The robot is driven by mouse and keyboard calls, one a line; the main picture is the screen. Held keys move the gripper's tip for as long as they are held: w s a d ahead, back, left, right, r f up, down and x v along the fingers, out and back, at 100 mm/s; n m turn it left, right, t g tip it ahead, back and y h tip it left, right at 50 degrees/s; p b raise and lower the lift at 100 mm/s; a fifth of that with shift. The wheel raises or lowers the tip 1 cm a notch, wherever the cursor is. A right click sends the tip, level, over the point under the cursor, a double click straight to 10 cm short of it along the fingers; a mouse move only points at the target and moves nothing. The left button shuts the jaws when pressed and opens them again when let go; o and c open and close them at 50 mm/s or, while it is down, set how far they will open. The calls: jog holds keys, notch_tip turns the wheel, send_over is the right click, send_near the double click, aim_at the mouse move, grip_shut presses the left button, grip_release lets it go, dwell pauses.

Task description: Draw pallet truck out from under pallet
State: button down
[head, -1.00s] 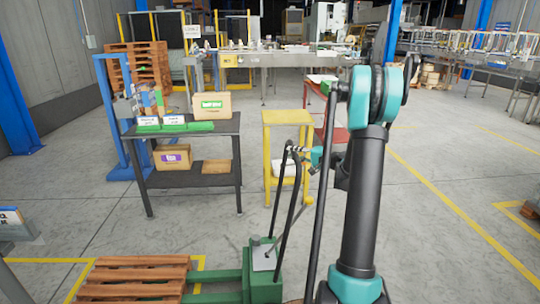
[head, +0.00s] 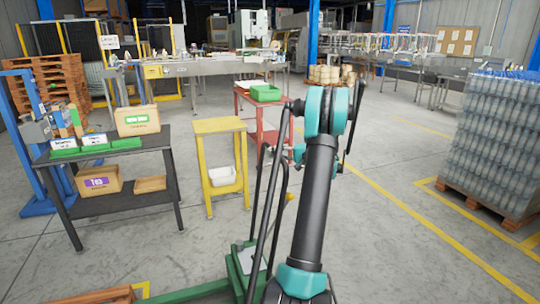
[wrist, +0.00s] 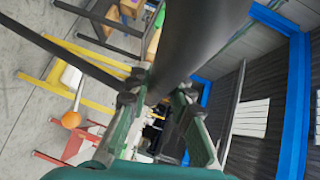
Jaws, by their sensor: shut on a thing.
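The green pallet truck (head: 246,268) stands at the bottom of the head view, its tall black loop handle (head: 263,205) rising beside my arm. Its green forks (head: 190,292) run left toward the wooden pallet (head: 105,297) at the bottom left. A long stretch of fork shows between pallet and truck body; the fork tips are not visible. In the wrist view, my gripper (wrist: 157,92) is shut on the truck's handle (wrist: 165,50), a thick dark bar between the two fingers. In the head view the grip is partly hidden by my arm.
A yellow stand (head: 219,127), a red cart (head: 246,103) and a black table (head: 108,146) with boxes stand ahead to the left. A pallet (head: 488,207) of wrapped bottles stands at right. The floor (head: 395,235) between my arm and that pallet is clear.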

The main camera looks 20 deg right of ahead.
jog(key=shift+w, duration=0.1)
jog(key=c, duration=1.3)
grip_release()
jog(key=shift+d, duration=0.1)
jog(key=v, duration=1.2)
jog(key=shift+f, duration=0.1)
